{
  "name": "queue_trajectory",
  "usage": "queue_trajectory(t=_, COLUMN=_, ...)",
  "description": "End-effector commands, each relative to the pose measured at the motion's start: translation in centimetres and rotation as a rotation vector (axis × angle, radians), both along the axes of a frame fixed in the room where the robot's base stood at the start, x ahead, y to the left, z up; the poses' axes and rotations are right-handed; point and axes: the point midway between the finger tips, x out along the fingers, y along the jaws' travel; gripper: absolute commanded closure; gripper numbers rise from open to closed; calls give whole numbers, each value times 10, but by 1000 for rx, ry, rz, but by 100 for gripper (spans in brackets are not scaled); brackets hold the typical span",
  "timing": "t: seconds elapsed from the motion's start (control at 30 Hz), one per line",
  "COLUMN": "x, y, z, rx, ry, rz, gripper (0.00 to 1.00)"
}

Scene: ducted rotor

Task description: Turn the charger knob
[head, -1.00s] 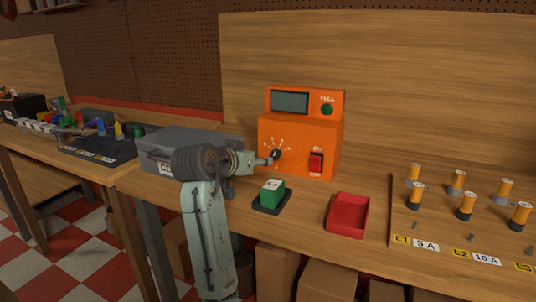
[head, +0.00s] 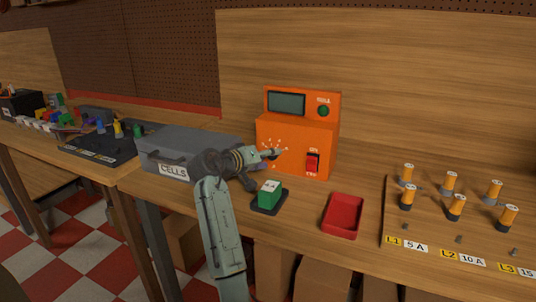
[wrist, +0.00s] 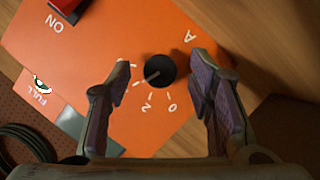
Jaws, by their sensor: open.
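The orange charger (head: 288,140) stands on the bench against the wooden back panel. Its black knob (wrist: 160,70) shows in the wrist view, with a pale pointer line and white numbers around it. In the head view my gripper hides the knob. My gripper (head: 276,153) is at the charger's front face. In the wrist view my gripper (wrist: 162,80) is open, one finger on each side of the knob, with gaps between fingers and knob. I cannot tell how far the fingertips are from the face. The red switch (head: 313,162) is right of the knob.
A grey box marked CELLS (head: 185,150) is left of the charger. A green block on a black base (head: 269,197) and a red tray (head: 343,215) stand in front. A board with several orange-topped posts (head: 450,220) is at right.

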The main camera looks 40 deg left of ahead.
Motion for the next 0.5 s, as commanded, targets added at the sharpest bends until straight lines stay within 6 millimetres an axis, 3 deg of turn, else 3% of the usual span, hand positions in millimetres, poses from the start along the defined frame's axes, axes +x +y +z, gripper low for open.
queue_trajectory(t=0.33, x=5, y=0, z=-2, rx=1, ry=0, rz=1, gripper=52)
queue_trajectory(t=0.5, x=5, y=0, z=-1, rx=1, ry=0, rz=1, gripper=63)
